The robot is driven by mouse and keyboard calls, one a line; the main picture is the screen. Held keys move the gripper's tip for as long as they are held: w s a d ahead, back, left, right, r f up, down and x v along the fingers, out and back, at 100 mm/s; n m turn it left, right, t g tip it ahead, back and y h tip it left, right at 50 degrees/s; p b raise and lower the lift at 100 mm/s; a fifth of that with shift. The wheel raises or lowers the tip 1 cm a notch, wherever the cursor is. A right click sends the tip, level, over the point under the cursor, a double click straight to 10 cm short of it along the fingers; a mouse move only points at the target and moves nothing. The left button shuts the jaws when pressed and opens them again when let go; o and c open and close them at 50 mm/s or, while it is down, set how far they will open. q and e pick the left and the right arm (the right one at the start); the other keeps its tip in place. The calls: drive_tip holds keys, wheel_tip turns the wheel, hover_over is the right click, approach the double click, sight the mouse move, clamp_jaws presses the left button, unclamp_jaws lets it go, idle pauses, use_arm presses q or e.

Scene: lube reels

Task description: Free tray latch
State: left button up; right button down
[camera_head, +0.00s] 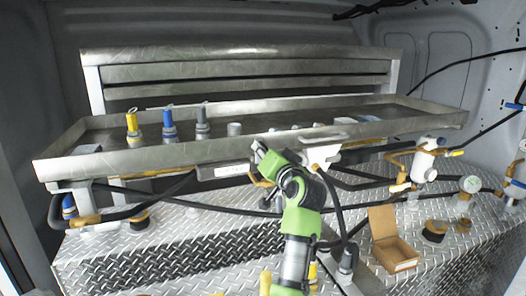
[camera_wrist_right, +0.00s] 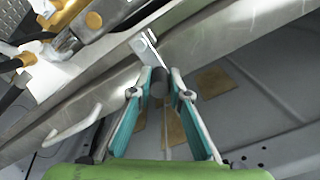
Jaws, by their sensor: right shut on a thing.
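The long metal tray (camera_head: 160,157) sits raised across the middle of the head view, with a low wall around it. My right gripper (camera_head: 262,158) is at the tray's front wall, near the middle, on the end of the green arm. In the right wrist view, its teal fingers (camera_wrist_right: 160,84) are shut on the dark round knob of the tray latch (camera_wrist_right: 158,90). A small bright metal plate of the latch (camera_wrist_right: 145,47) shows just beyond the fingertips, by the tray edge. In the head view the latch is hidden behind the gripper. My left gripper is not in view.
Yellow, blue (camera_head: 169,125) and grey nozzles stand on the tray. A bar handle (camera_head: 325,137) is right of the gripper. Black hoses and brass fittings run beneath the tray. An open cardboard box (camera_head: 393,252) stands on the diamond-plate surface (camera_head: 200,235). A white valve (camera_head: 424,162) is at right.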

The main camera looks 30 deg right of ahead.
drive_tip(key=n, duration=0.2)
drive_tip(key=a+n+p, duration=0.1)
drive_tip(key=n, duration=0.1)
drive_tip(key=a+n+p, duration=0.1)
drive_tip(key=n, duration=0.1)
drive_tip(key=shift+w+a+f, duration=0.1)
drive_tip(key=shift+w+f, duration=0.15)
drive_tip(key=shift+f, duration=0.05)
drive_tip(key=n, duration=0.1)
drive_tip(key=a+f+n+p, duration=0.1)
drive_tip(key=n, duration=0.1)
drive_tip(key=shift+w+n, duration=0.15)
drive_tip(key=shift+n, duration=0.15)
drive_tip(key=n, duration=0.1)
drive_tip(key=f+n+p, duration=0.1)
drive_tip(key=shift+a+n, duration=0.3)
drive_tip(key=shift+a, duration=0.05)
drive_tip(key=shift+w+a+f+n+p, duration=0.1)
drive_tip(key=shift+f+n+p, duration=0.5)
drive_tip(key=shift+n, duration=1)
drive_tip(key=shift+s+d+f+n+p, duration=0.1)
drive_tip(key=shift+f+n+p, duration=0.55)
drive_tip(key=shift+n, duration=0.95)
drive_tip(key=shift+w+a+f+n+p, duration=0.1)
drive_tip(key=shift+f+n+p, duration=0.5)
drive_tip(key=shift+n, duration=1)
drive_tip(key=shift+f, duration=0.2)
